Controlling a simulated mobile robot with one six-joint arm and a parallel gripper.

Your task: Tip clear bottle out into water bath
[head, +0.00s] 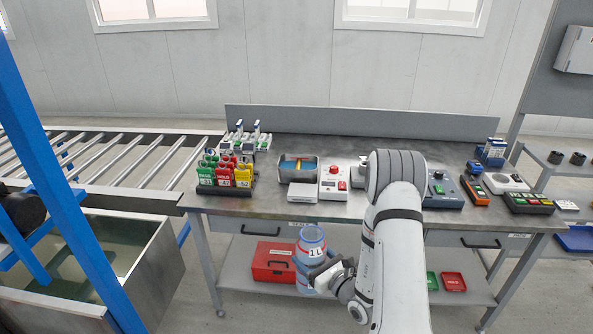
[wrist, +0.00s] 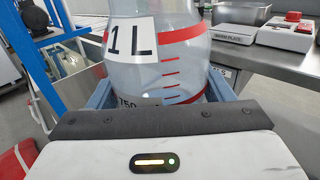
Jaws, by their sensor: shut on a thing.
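The clear bottle (head: 310,246) has red bands, a "1 L" label and graduation marks. My gripper (head: 318,272) is shut on it and holds it upright in front of the bench. In the wrist view the bottle (wrist: 160,60) fills the middle, between the two blue-grey fingers of my gripper (wrist: 155,95). The bottle looks clear, and I cannot tell how full it is. The water bath (head: 150,262) is a large metal tank at the lower left, with greenish water inside. The bottle is to the right of the tank and apart from it.
A blue post (head: 70,190) slants across the tank's front. A roller conveyor (head: 120,160) runs behind the tank. The bench (head: 270,208) carries colored tags, meters and a red-button box (head: 333,182). A red toolbox (head: 273,262) lies on its lower shelf. Floor shows between tank and bench.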

